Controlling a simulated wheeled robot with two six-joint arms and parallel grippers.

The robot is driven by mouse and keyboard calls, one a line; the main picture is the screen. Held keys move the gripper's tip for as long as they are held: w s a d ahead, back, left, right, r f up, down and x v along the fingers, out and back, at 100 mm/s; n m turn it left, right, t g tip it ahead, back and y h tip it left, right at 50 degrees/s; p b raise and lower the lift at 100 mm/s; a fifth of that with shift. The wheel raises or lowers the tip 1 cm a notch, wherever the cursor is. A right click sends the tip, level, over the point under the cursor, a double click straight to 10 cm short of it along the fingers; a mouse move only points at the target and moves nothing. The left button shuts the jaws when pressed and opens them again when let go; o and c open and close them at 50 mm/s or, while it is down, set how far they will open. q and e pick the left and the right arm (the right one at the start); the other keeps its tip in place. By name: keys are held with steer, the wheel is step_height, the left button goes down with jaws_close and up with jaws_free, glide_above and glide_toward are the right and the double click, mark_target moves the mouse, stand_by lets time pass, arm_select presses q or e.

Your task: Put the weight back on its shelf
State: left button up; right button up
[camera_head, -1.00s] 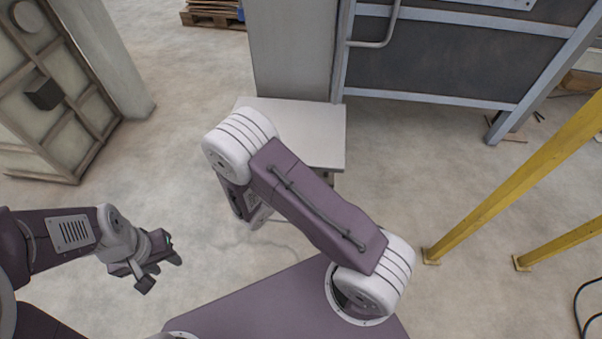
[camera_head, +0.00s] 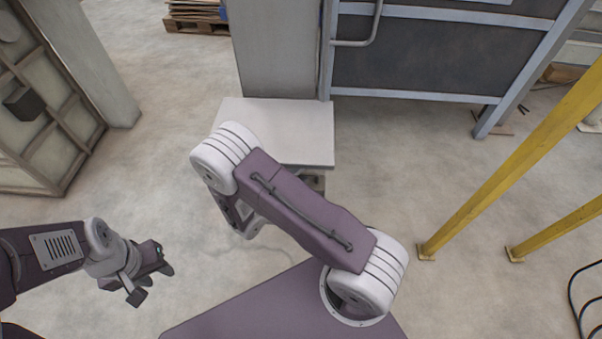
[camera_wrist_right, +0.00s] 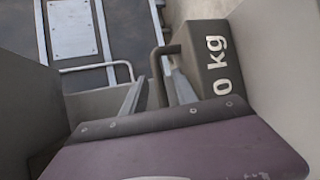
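The weight (camera_wrist_right: 218,70), a dark grey block with white lettering ending in "0 kg", is at the upper right in the right wrist view. Its dark bar handle (camera_wrist_right: 157,68) runs between the two fingers of my right gripper (camera_wrist_right: 158,80), which look closed on it. In the head view my right arm hides this gripper and most or all of the weight. The pale shelf top (camera_head: 290,135) stands against a grey cabinet behind that arm. I cannot tell whether the weight touches anything beneath it. My left gripper (camera_head: 153,283) is open and empty over the floor at lower left.
A grey cabinet (camera_head: 275,50) rises behind the shelf top, with a framed dark panel (camera_head: 425,55) to its right. Yellow posts (camera_head: 500,165) stand at right, and a beige framed door (camera_head: 50,150) at left.

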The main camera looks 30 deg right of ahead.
steer(key=shift+r, duration=0.15)
steer(key=p+v, duration=0.3)
steer(key=v, duration=0.9)
